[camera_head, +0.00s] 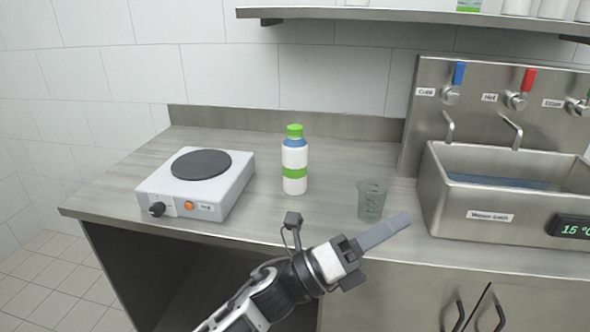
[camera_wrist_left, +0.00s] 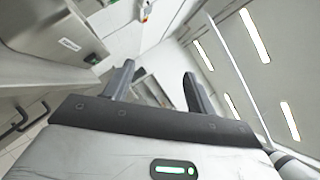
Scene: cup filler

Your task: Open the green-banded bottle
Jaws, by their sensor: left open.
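The green-banded bottle (camera_head: 295,160) stands upright on the counter in the head view. It is white with a green band, a blue shoulder and a green cap (camera_head: 294,130) on top. My left gripper (camera_head: 398,222) is in front of the counter edge, to the right of and nearer than the bottle, and apart from it. In the left wrist view its two fingers (camera_wrist_left: 157,82) are spread with nothing between them. The bottle does not show in the wrist view. My right gripper does not show.
A hot plate (camera_head: 205,180) stands left of the bottle. A clear cup (camera_head: 371,200) stands to its right, close behind my left gripper. A steel sink (camera_head: 436,190) with labelled taps is at the right. A shelf (camera_head: 400,14) hangs above. Counter between hot plate and bottle is clear.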

